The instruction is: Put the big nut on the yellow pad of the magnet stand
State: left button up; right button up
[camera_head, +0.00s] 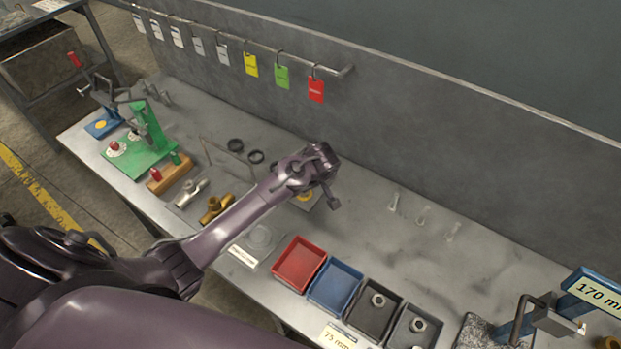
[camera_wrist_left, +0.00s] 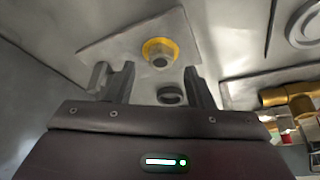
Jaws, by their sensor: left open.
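A grey hex nut (camera_wrist_left: 161,60) sits on a round yellow pad (camera_wrist_left: 151,44) on a flat grey plate (camera_wrist_left: 105,42) in the left wrist view. In the head view this yellow pad (camera_head: 305,196) shows partly, under my left gripper (camera_head: 321,187). My left gripper is open and empty; in the wrist view its fingers (camera_wrist_left: 152,80) are spread short of the nut, apart from it. A blue stand base (camera_head: 102,126) with another yellow disc stands at the far left. I cannot tell for sure which one is the magnet stand. My right gripper is out of view.
Red (camera_head: 299,264), blue (camera_head: 335,286), black (camera_head: 373,304) and grey bins (camera_head: 413,329) line the front edge; the last two hold nuts. A green fixture (camera_head: 140,152), brass fitting (camera_head: 216,208) and dark rings (camera_head: 256,156) lie left. Clear pegs (camera_head: 423,216) stand right. Tags hang behind.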

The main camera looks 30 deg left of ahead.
pick_arm(q)
jog(key=b+v, duration=0.1)
jog(key=v, duration=0.8)
jog(key=shift+r, duration=0.2)
jog(key=shift+s, duration=0.1)
